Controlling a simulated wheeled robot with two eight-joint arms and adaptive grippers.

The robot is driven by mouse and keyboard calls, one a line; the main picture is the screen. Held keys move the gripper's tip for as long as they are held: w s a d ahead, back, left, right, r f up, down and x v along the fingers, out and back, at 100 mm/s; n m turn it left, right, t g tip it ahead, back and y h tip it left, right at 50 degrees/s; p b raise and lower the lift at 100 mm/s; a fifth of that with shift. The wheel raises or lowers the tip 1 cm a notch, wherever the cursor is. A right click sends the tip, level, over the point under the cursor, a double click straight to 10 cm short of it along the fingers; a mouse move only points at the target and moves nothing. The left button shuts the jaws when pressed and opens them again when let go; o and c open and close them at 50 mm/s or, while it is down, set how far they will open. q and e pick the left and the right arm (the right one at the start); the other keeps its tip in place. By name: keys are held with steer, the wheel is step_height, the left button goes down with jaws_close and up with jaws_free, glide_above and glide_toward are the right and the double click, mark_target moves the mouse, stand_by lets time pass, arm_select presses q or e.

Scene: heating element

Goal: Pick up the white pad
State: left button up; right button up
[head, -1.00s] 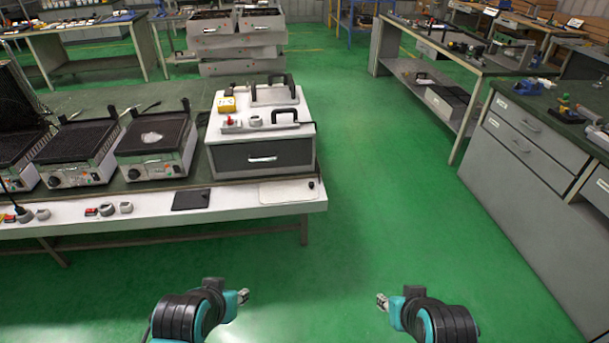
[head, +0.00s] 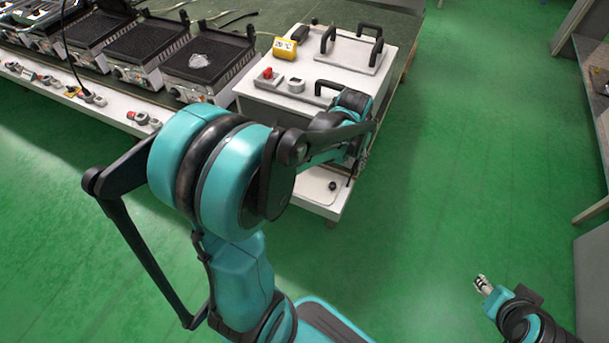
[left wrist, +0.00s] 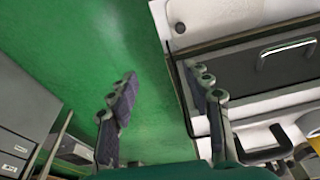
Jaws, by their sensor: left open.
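A flat white pad (head: 318,188) with a black knob lies at the right end of the table's front ledge, partly hidden behind my left arm in the head view. A white panel, likely the same pad, shows in the left wrist view (left wrist: 222,14). My left gripper (head: 362,160) is at the ledge's right end, largely hidden by its own links. In the left wrist view its fingers (left wrist: 163,95) are open and empty, with green floor between them and the table side by the right finger. My right gripper (head: 482,285) hangs over the floor at lower right, too small to read.
A white-topped drawer box (head: 290,102) with black handles, a yellow block (head: 285,48) and a red button (head: 267,74) stands behind the pad. Black-topped grills (head: 205,57) line the table to the left. Open green floor (head: 450,130) lies right of the table.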

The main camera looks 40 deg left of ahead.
arm_select(q)
steer(key=w+a+f+g, duration=0.1)
steer(key=w+a+f, duration=0.25)
steer(key=f, duration=0.25)
steer(key=n+g+p, duration=0.1)
steer(key=g, duration=0.1)
glide_above(333, 184)
step_height(333, 184, down, 8)
step_height(333, 184, down, 6)
steer(key=b, duration=0.3)
steer(key=shift+f, duration=0.2)
step_height(333, 184, down, 5)
steer(key=b, duration=0.2)
steer(key=shift+b, duration=0.4)
steer(key=shift+r, duration=0.15)
jaws_close()
